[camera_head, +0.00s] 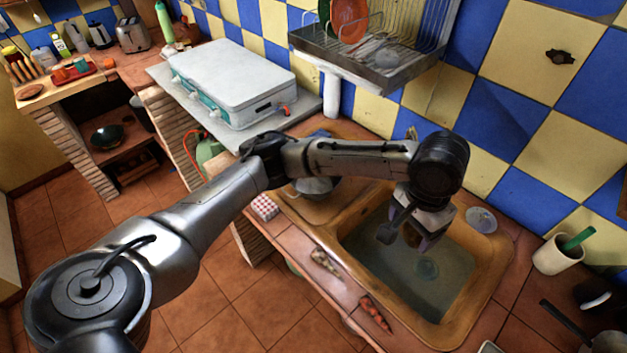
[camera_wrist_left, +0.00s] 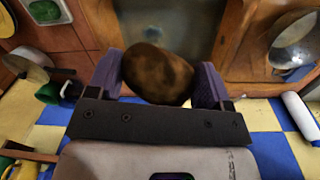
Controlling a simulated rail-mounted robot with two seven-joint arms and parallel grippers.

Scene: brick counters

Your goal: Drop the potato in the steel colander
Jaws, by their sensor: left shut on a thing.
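My left gripper (camera_head: 424,238) hangs over the sink basin. In the left wrist view, its purple fingers (camera_wrist_left: 160,82) are shut on the brown, mottled potato (camera_wrist_left: 158,73). A steel bowl-like vessel, apparently the colander (camera_head: 318,186), stands on the drainboard left of the basin, partly hidden by my left arm. It also shows at the right of the left wrist view (camera_wrist_left: 298,42), apart from the gripper. My right gripper is not in view.
The sink (camera_head: 480,275) lies below the gripper. A small metal disc (camera_head: 481,220) and a white cup (camera_head: 557,254) are to the right. A dish rack (camera_head: 375,62) hangs above, and a white camp stove (camera_head: 230,85) is at the left.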

